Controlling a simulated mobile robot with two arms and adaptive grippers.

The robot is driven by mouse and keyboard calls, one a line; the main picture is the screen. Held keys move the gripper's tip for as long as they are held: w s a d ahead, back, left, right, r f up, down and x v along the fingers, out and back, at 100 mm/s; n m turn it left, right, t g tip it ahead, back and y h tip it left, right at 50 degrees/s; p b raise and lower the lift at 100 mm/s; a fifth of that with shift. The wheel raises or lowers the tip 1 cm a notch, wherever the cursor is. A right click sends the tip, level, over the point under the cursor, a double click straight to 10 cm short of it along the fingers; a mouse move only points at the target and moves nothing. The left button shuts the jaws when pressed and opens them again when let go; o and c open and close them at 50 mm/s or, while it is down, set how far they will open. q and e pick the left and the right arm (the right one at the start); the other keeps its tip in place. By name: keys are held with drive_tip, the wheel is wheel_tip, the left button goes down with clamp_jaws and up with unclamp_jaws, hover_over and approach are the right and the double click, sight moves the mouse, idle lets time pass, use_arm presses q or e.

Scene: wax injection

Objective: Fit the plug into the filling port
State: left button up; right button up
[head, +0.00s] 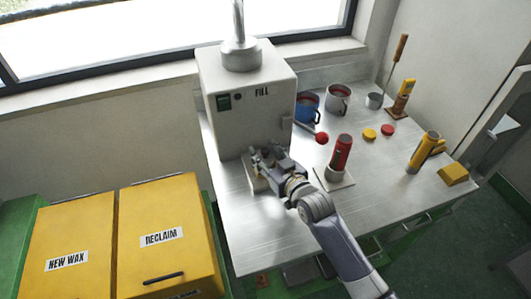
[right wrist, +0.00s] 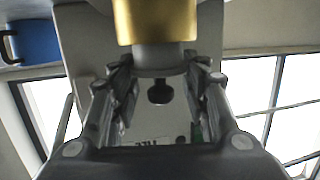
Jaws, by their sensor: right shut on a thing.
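My right gripper (head: 263,157) is at the lower front of the white machine marked FILL (head: 262,120). In the right wrist view its fingers (right wrist: 158,82) close on a gold-coloured piece (right wrist: 155,18) with a grey cylindrical end (right wrist: 157,57), which seems to be the plug. A dark, rounded fitting (right wrist: 160,93) shows just beyond the grey end, against the machine; it may be the filling port. I cannot tell whether the two touch. In the head view the gripper largely hides this spot. My left gripper is out of view.
A red cylinder (head: 341,153) stands on a pale plate right of my gripper. Yellow bins (head: 168,240) stand at left. The table's front left (head: 248,235) is clear.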

drive_tip(key=shift+f+b, duration=0.45)
drive_tip(key=shift+f, duration=0.35)
drive_tip(key=o, duration=1.2)
drive_tip(key=shift+o, duration=0.2)
drive_tip(key=v, duration=1.2)
